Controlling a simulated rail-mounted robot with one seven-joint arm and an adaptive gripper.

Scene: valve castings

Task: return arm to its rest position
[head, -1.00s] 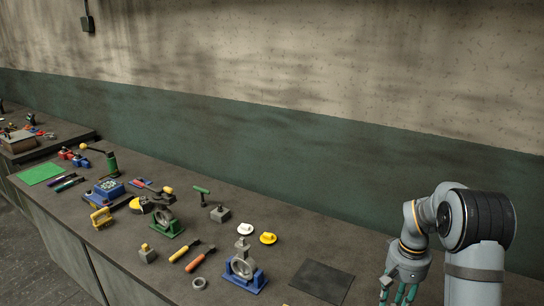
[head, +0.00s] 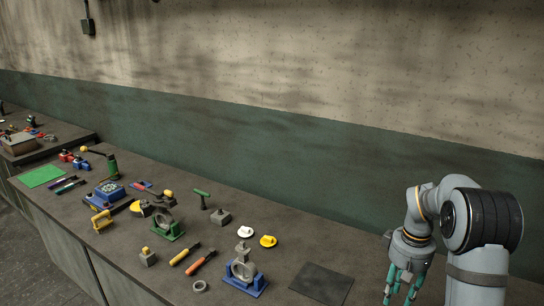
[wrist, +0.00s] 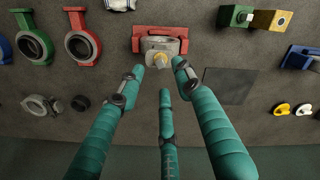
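My gripper (head: 402,286) hangs at the lower right of the head view with its teal fingers pointing down, to the right of the dark mat (head: 322,283). In the wrist view, my gripper (wrist: 160,75) shows three teal fingers spread apart and open, with nothing clearly held between them. Beyond the fingertips, a grey casting with a yellowish knob (wrist: 160,50) sits in a red fixture (wrist: 148,33) on the bench. This fixture is not visible in the head view.
The bench (head: 110,262) carries a blue fixture with a grey ring casting (head: 245,272), a green fixture (head: 168,230), white (head: 245,231) and yellow (head: 268,241) knobs, and screwdrivers (head: 200,263). A wall (head: 330,175) runs behind. Bare bench lies between the knobs and the mat.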

